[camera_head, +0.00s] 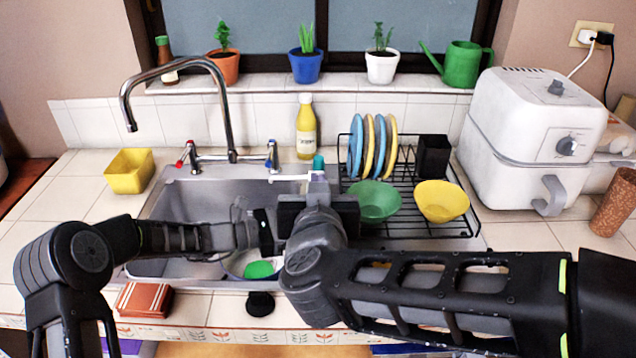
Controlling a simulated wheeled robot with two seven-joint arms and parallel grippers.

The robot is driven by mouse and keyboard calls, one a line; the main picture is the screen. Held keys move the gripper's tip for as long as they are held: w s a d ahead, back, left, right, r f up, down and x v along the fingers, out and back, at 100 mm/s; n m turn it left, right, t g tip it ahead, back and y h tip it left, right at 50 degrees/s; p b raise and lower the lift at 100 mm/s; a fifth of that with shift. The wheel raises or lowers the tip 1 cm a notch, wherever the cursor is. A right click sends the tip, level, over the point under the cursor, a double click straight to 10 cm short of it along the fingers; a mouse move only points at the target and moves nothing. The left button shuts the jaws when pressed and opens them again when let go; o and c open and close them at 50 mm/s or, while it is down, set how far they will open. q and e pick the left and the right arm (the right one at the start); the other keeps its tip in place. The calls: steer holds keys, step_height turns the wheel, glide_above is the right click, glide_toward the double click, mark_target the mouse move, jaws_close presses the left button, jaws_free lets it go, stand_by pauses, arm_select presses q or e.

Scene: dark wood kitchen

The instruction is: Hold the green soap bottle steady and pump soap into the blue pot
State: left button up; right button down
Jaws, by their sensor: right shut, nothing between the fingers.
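My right gripper (318,178) is shut and empty, pointing away over the sink. Just behind its tips shows a teal-green top (318,162), with a white spout-like bar (288,177) to its left. This may be the soap bottle's pump; its body is hidden behind my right gripper. My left gripper (262,222) is over the sink, left of the right one. Its fingers are blurred and partly covered, so I cannot tell what they hold. The blue pot (305,68) with a green plant stands on the windowsill, between a terracotta and a white pot.
The sink (180,200) lies under my arms, with a bright green item (258,269) in it. A dish rack (460,222) with plates and bowls stands right. A yellow bottle (306,130) stands behind. The faucet (222,90) arches left; a white air fryer (530,130) is far right.

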stand_by(0.3)
arm_select(q)
steer(key=o, duration=1.1)
steer(key=shift+c, duration=0.2)
steer(key=shift+a, duration=0.15)
steer(key=v, duration=1.1)
steer(key=shift+a, duration=0.4)
steer(key=shift+s, duration=0.1)
